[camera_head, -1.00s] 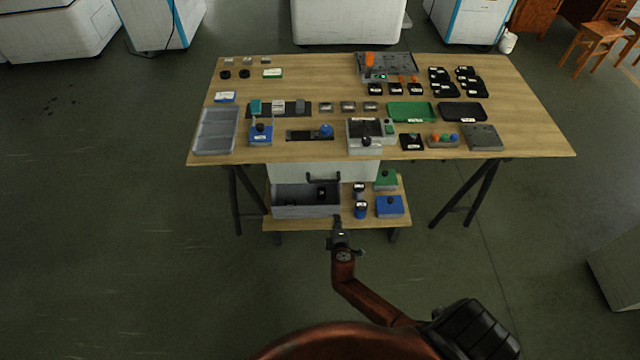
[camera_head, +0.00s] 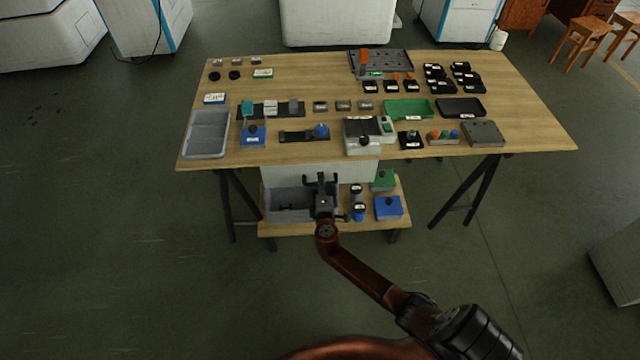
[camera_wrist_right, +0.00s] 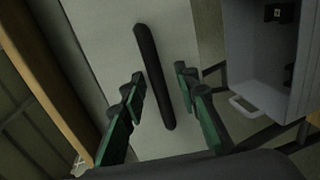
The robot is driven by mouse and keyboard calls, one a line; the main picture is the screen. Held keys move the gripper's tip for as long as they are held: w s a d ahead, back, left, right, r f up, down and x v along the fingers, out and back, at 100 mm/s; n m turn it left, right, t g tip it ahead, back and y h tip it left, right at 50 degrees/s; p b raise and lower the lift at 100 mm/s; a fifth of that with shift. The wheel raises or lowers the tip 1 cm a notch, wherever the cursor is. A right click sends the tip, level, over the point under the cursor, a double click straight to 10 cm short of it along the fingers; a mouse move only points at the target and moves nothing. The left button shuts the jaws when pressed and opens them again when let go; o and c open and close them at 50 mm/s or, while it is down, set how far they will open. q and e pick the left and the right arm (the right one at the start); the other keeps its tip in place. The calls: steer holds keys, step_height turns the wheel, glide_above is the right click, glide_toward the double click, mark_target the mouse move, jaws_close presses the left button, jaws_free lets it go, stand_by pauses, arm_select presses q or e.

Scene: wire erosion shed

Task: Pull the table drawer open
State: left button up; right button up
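The table drawer (camera_head: 285,172) is a pale box front under the tabletop, and it looks shut. Its dark bar handle (camera_wrist_right: 150,65) runs slantwise across the pale front in the right wrist view. My right gripper (camera_head: 321,181) is in front of the drawer in the head view and covers most of the handle there. In the wrist view the gripper (camera_wrist_right: 160,88) is open, with one green-and-black finger on each side of the handle and gaps between. I cannot tell how deep the handle sits between the fingers. My left gripper is not in view.
A grey open bin (camera_head: 286,213) stands on the lower shelf (camera_head: 380,222) below the drawer, close to my right gripper. Blue (camera_head: 388,207) and green (camera_head: 383,180) boxes stand to its right. The wooden tabletop (camera_head: 330,75) above carries many small items. Trestle legs (camera_head: 470,195) flank the shelf.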

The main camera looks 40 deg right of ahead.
steer(key=shift+c, duration=0.3)
jaws_close()
stand_by(0.5)
